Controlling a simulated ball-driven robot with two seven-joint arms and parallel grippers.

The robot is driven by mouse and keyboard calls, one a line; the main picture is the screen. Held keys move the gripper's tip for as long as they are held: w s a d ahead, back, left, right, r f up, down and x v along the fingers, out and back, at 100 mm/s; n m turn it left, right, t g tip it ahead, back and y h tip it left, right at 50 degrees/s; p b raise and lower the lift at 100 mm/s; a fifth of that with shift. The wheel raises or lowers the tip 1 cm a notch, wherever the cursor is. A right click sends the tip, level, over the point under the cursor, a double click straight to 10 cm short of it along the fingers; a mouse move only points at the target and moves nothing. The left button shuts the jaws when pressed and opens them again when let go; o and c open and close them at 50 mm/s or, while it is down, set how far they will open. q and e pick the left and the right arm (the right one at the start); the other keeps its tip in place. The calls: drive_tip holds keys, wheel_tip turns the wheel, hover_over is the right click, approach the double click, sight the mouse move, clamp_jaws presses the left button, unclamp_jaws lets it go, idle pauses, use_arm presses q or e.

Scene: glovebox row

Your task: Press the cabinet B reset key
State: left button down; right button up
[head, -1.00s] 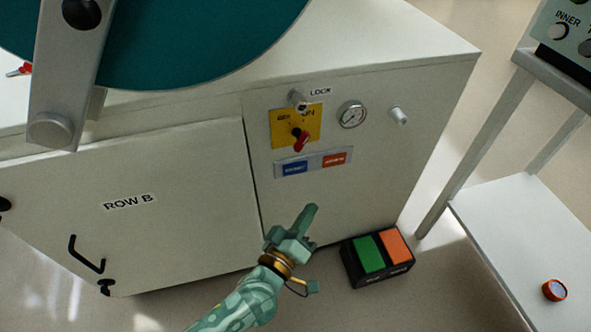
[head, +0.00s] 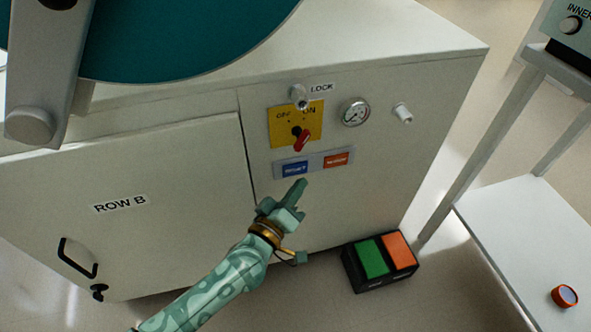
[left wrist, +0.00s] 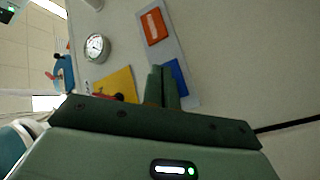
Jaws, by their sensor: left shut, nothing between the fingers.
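The cabinet front (head: 350,215), marked ROW B, carries a grey strip with a blue key (head: 295,169) at left and an orange key (head: 336,160) at right; their small lettering is too blurred to read surely. My left gripper (head: 302,183) is shut and empty, its fingertips just below the blue key in the head view; I cannot tell whether they touch the panel. In the left wrist view the shut fingers (left wrist: 164,72) point towards the panel, close beside the blue key (left wrist: 167,78), with the orange key (left wrist: 154,26) farther off. My right gripper is not in view.
Above the strip are a yellow plate (head: 285,118) with a red rotary switch (head: 302,139), a LOCK knob (head: 299,96), a gauge (head: 354,112) and a small white knob (head: 402,113). A green-and-orange pedal box (head: 380,262) stands on the floor. A white shelf (head: 515,235) is at right.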

use_arm(q)
drive_tip(key=shift+w+a, duration=0.2)
drive_tip(key=shift+w, duration=0.4)
drive_tip(key=shift+w, duration=0.15)
idle(1.6)
drive_tip(key=shift+w+a, duration=0.1)
drive_tip(key=shift+w, duration=0.1)
drive_tip(key=shift+w+a, duration=0.1)
drive_tip(key=shift+w, duration=0.25)
idle(0.7)
drive_tip(key=shift+s+r, duration=0.1)
drive_tip(key=shift+s+d, duration=0.25)
drive_tip(key=shift+s, duration=0.4)
